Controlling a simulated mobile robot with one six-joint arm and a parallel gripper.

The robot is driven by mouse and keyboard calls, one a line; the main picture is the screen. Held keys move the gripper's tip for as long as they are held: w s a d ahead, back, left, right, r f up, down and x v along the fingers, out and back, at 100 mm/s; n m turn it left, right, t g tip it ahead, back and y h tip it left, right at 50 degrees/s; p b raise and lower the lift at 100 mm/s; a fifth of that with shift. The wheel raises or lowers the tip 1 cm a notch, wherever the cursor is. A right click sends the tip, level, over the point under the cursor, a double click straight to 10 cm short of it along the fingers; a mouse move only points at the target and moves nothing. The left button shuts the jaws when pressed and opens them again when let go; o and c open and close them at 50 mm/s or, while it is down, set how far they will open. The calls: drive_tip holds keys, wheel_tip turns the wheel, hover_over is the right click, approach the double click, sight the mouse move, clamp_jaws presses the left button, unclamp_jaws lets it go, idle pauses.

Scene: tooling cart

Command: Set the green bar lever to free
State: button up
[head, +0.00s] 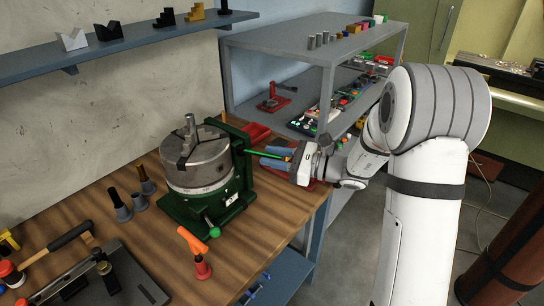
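The green bar lever (258,153) sticks out to the right from the green base (222,206) of a rotary table with a grey three-jaw chuck (196,158). It points toward my gripper (275,158), which reaches in from the right. The two blue-grey fingers lie on either side of the bar's outer end. The picture is too small to tell whether they touch it or are clear of it. The bar's far end is hidden at the gripper. A second green handle with a round knob (213,231) is low on the front of the base. A small white label (232,199) is on the base.
The chuck stands on a wooden bench (150,238). An orange-handled tool (196,250) stands in front of it; dark-topped grey holders (120,206) stand left. A hammer (60,243) lies further left. A grey shelf rack (300,56) with small parts stands behind. Red parts (257,131) lie close behind the bar.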

clamp_jaws()
